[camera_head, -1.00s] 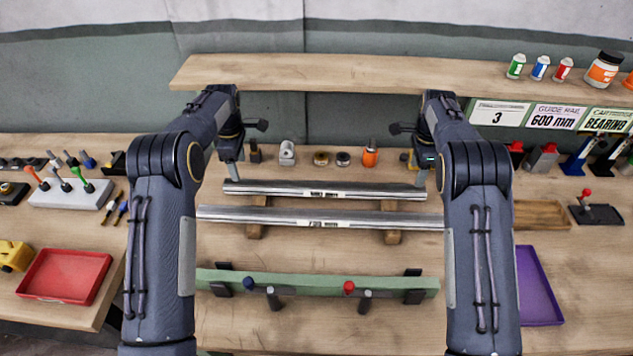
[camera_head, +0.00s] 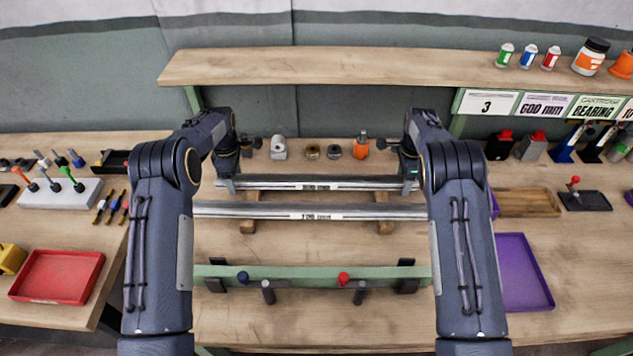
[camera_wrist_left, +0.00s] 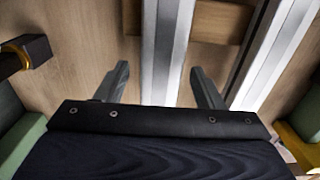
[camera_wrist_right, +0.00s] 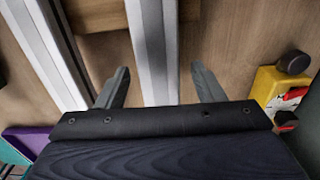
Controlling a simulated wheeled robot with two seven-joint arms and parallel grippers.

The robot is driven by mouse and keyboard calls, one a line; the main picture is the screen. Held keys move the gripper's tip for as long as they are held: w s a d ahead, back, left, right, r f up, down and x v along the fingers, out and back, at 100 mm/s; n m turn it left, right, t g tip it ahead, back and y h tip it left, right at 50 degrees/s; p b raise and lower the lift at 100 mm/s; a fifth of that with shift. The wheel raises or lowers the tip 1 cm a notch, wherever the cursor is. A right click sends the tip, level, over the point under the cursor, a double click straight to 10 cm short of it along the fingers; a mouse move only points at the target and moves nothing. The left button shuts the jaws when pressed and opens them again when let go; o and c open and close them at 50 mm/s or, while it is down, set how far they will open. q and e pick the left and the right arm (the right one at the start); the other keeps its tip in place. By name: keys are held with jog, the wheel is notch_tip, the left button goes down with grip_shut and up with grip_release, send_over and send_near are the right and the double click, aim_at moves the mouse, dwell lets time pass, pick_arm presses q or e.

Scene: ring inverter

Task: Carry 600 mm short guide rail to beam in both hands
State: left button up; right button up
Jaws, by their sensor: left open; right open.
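The short guide rail (camera_head: 270,183) is the rear of two silver rails on the table and has a white label at its middle. My left gripper (camera_head: 231,184) is at its left end and my right gripper (camera_head: 409,182) at its right end. In the left wrist view the rail (camera_wrist_left: 165,45) runs between the open fingers (camera_wrist_left: 160,85). In the right wrist view the rail (camera_wrist_right: 152,45) also runs between open fingers (camera_wrist_right: 155,85), with gaps on both sides. The green beam (camera_head: 310,273) lies nearer the front, with a blue and a red knob.
A longer rail (camera_head: 250,209) lies just in front of the short one, on wooden blocks (camera_head: 249,226). Several small parts (camera_head: 312,151) stand behind the rails, under a wooden shelf (camera_head: 320,67). A red tray (camera_head: 58,276) is left, a purple tray (camera_head: 522,272) right.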

pick_arm(q)
grip_shut()
pick_arm(e)
grip_shut()
pick_arm(q)
jog(key=shift+r, duration=0.15)
pick_arm(e)
jog(key=shift+r, duration=0.1)
